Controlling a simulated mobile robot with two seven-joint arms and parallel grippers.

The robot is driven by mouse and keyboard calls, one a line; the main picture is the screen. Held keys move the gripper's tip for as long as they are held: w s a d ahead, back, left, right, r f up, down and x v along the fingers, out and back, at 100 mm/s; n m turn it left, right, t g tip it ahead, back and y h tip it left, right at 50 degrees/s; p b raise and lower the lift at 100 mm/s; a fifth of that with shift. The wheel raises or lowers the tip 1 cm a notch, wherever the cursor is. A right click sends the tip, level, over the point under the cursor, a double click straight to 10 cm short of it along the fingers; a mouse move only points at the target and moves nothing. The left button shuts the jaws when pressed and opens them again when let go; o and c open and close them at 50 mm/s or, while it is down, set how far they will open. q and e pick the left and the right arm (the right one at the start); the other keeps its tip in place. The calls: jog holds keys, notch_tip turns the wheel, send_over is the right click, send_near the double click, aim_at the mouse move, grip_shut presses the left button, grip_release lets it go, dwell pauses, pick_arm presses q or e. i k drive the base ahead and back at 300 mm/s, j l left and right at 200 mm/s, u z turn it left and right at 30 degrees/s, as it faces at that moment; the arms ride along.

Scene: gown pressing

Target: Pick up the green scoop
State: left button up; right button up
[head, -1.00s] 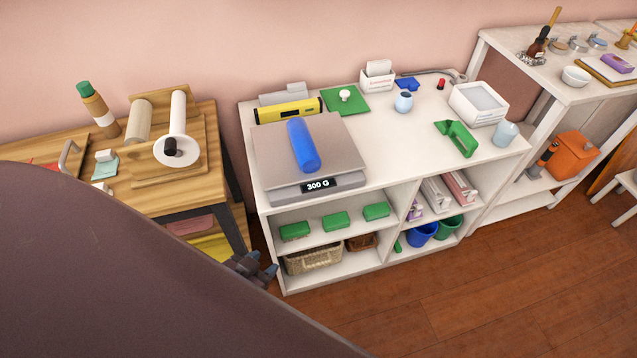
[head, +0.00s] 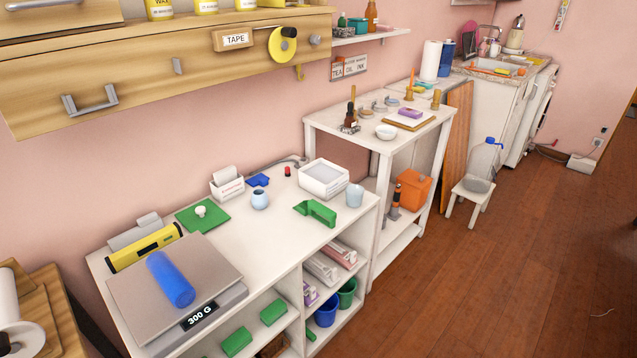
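The green scoop (head: 317,212) lies on the white shelf unit's top (head: 278,238), towards its right front part. It sits in front of a white tray-like box (head: 324,180) and left of a pale blue cup (head: 354,196). Nothing covers it. Neither of my grippers shows in the head view now.
A scale (head: 200,262) reading 300 G bears a blue cylinder (head: 171,279) at the left of the top. Wooden drawers (head: 150,60) overhang the left.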

aim_at(312, 207)
jog(key=u, duration=0.45)
jog(key=i+l+u, duration=0.1)
jog(key=u, duration=0.35)
jog(key=l+u, duration=0.15)
jog(key=u, duration=0.3)
jog(key=l+u, duration=0.85)
jog(key=l, duration=0.15)
jog(key=k+l+u, duration=0.1)
jog(key=l, duration=0.2)
jog(key=k+l+u, duration=0.15)
jog(key=k+l, duration=0.1)
jog(key=l, duration=0.2)
jog(key=k+l+u, duration=0.15)
jog(key=l, duration=0.5)
jog(key=k+l, duration=0.2)
jog(key=l, duration=0.2)
jog(key=k+l, duration=0.2)
jog(key=l, duration=0.9)
jog(key=i+u, duration=0.05)
